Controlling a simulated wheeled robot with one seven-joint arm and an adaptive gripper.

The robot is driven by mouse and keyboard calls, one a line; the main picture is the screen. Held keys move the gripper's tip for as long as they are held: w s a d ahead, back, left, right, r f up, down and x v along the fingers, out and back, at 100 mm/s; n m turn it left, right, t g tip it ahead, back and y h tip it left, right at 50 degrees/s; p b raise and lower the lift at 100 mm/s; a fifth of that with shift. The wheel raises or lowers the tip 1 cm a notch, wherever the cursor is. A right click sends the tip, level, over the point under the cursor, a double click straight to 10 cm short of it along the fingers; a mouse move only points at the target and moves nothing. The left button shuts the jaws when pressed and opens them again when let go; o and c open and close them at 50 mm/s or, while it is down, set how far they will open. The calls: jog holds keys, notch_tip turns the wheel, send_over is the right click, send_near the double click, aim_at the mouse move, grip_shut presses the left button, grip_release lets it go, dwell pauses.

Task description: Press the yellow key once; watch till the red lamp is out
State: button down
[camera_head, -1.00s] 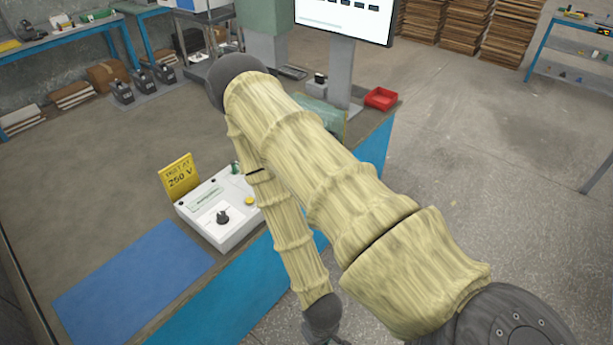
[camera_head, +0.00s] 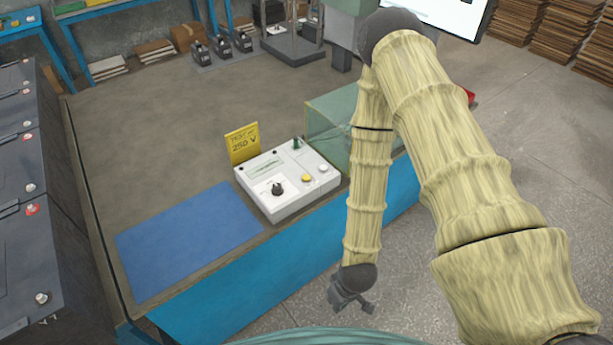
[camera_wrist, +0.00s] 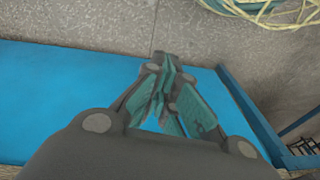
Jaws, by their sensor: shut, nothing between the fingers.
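The white control box (camera_head: 287,178) stands near the front edge of the bench in the head view. The yellow key (camera_head: 306,178) is a small round button on its top, beside a black knob (camera_head: 278,189). A green piece (camera_head: 297,143) stands at the box's back edge. I cannot make out a lit red lamp on the box. My gripper is shut and empty, hanging in front of the bench, below and right of the box; it shows in the wrist view (camera_wrist: 172,75). The box is not in the wrist view.
A yellow "250 V" sign (camera_head: 243,143) stands behind the box, and a clear greenish case (camera_head: 330,120) right of it. A blue mat (camera_head: 188,240) lies to the left. Dark batteries (camera_head: 40,260) line the far left. Hoses (camera_wrist: 265,8) lie on the floor.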

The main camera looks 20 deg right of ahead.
jog(key=w+a+r+n+t+y, duration=0.15)
jog(key=w+r+n, duration=0.25)
jog(key=w, duration=0.8)
notch_tip(320, 180, up, 20)
jog(key=n+t+y+p, duration=0.2)
jog(key=n+t, duration=0.3)
jog(key=n, duration=0.3)
send_over(304, 179)
jog(key=shift+d+r, duration=0.1)
jog(key=shift+f+b, duration=2.9)
jog(key=shift+f, duration=1.55)
jog(key=shift+f, duration=0.1)
jog(key=shift+f+b, duration=0.3)
jog(key=shift+b, duration=0.1)
